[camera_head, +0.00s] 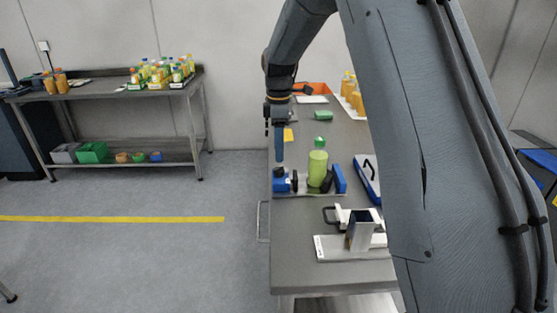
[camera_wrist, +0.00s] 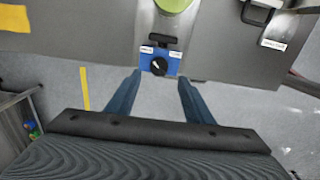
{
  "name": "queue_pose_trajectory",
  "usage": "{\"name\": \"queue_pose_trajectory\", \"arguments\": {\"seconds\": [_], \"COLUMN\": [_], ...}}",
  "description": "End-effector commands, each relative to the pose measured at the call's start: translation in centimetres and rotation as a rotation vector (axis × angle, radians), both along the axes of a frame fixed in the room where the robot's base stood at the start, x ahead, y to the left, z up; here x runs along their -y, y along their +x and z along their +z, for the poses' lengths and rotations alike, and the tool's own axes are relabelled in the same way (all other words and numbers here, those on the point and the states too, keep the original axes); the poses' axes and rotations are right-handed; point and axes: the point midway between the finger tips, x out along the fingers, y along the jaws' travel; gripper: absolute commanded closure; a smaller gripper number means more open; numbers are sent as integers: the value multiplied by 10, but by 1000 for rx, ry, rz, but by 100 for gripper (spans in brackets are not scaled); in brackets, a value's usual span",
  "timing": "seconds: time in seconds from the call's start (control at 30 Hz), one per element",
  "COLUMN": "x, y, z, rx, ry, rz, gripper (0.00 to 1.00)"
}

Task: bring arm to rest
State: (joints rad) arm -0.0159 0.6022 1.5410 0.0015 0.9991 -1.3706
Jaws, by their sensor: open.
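My arm reaches over the grey workbench (camera_head: 300,272) from the upper right in the head view. My gripper (camera_head: 279,160) points down above the bench's left edge, just above a blue block (camera_head: 280,183). In the wrist view my gripper (camera_wrist: 158,82) is open, its two blue-grey fingers apart with nothing between them. The blue block with a black knob (camera_wrist: 158,66) shows just beyond the fingertips, in line with the gap. I cannot tell whether a finger touches it. Part of the bench is hidden behind my arm.
A green bottle (camera_head: 317,165) stands just right of the blue block. A metal fixture (camera_head: 360,232) sits on a white plate nearer the front. Orange bottles (camera_head: 350,90) stand at the back. A side table (camera_head: 110,90) with bottles stands far left. The floor between is clear.

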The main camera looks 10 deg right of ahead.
Motion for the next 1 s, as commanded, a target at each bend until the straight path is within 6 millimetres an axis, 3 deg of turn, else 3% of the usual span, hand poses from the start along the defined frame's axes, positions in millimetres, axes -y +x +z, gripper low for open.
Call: {"name": "queue_pose_trajectory", "arguments": {"seconds": [0.43, 0.57, 0.67, 0.77, 1.0], "x": [-1, 0, 2, 3, 7], "y": [-1, -16, -45, -85, -195], "z": [8, 7, 4, -2, -22], "rx": [-2, 2, 10, 20, 47], "ry": [0, 1, 1, 4, 22], "rz": [-1, -73, -212, -402, -881], "gripper": [53, 53, 53, 53, 53]}}
